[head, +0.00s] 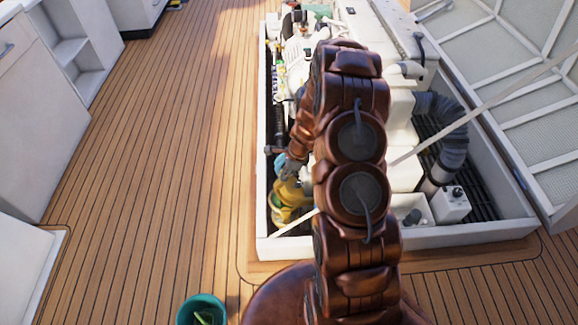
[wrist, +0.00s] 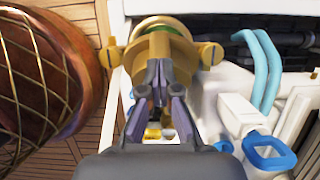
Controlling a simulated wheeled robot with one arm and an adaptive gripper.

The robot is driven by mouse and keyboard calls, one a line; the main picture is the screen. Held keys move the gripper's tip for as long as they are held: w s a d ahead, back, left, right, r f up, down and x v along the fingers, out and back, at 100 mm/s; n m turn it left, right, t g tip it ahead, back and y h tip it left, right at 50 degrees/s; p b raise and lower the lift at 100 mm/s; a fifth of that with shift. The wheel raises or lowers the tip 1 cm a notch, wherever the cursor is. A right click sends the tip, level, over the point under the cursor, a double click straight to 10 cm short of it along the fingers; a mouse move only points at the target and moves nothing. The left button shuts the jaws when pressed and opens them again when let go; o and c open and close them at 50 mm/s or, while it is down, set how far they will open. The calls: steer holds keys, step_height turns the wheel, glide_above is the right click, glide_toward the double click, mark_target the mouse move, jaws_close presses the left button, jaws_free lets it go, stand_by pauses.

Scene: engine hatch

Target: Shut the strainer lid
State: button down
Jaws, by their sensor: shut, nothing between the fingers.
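The brass-yellow strainer (head: 291,193) stands in the near left corner of the engine hatch in the head view, partly hidden by my arm. In the wrist view the strainer (wrist: 165,35) is straight ahead, with a rounded brass top and a knob on each side. A little green shows below its upper rim. I cannot tell clearly how far its lid is tilted. My gripper (wrist: 161,75) is shut and empty, its fingertips overlapping the front of the strainer in the picture; contact cannot be told.
The white hatch coaming (head: 350,246) surrounds the engine bay. A blue-handled white valve (wrist: 268,152) and light-blue hoses (wrist: 263,70) are right of my gripper. A grey corrugated hose (head: 452,140) is further right. A teal bucket (head: 201,310) stands on the open deck.

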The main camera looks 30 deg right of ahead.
steer(key=shift+w+a+f+g+h+p, duration=0.25)
steer(key=shift+w+a+f+h+p, duration=0.25)
steer(key=shift+p, duration=0.5)
steer(key=shift+w+a+f+g+h+p, duration=0.15)
steer(key=shift+a+f+g+h+p, duration=0.15)
steer(key=shift+a+h+p, duration=0.45)
steer(key=w+a+f+p, duration=0.2)
steer(key=a+f+p, duration=0.1)
steer(key=a+f, duration=0.1)
steer(key=shift+f, duration=0.5)
step_height(320, 180, up, 14)
glide_above(277, 182)
steer(key=w+a, duration=0.3)
steer(key=a, duration=0.3)
steer(key=shift+w+a+f, duration=0.15)
steer(key=shift+f, duration=0.05)
